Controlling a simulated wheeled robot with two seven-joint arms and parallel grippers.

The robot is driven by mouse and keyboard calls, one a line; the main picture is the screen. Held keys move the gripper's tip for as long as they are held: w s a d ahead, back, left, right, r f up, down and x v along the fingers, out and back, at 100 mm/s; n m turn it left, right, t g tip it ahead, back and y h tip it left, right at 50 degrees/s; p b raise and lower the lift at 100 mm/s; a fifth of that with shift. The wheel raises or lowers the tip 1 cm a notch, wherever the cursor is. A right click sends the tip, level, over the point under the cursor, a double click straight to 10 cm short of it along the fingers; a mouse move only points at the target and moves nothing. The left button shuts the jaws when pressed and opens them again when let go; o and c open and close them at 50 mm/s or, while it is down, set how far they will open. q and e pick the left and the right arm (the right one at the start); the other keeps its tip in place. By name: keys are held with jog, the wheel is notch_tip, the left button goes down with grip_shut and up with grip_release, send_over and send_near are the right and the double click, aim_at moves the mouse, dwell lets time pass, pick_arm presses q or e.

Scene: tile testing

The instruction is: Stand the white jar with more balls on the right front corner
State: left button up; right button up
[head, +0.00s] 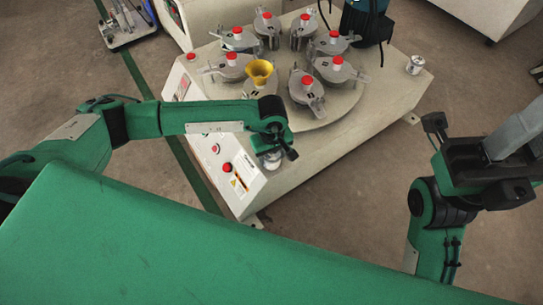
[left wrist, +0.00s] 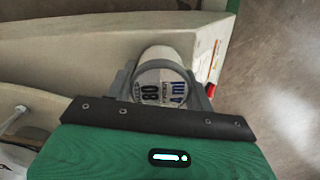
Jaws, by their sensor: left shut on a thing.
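A white jar (head: 271,160) is at the near end of the machine top, under my left gripper (head: 272,152). In the left wrist view, the grey fingers are shut around the jar (left wrist: 160,84), and printed text with "80" and "4 ml" faces the camera. I cannot tell whether its base touches the surface. A second small whitish jar (head: 415,64) stands at the machine's right corner, away from both grippers. The balls inside either jar are not visible. My right gripper (head: 515,130) is over the floor at the right; its finger gap cannot be made out.
The machine's bench (head: 345,135) carries a round plate (head: 330,112) with several lidded grey pots with red knobs. A yellow funnel (head: 259,72) stands on one pot. A control panel (head: 222,160) lies left of the held jar.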

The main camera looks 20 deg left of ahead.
pick_arm(q)
jog(key=shift+f, duration=0.2)
jog(key=o, duration=1)
jog(key=shift+o, duration=0.2)
jog(key=shift+r, duration=0.15)
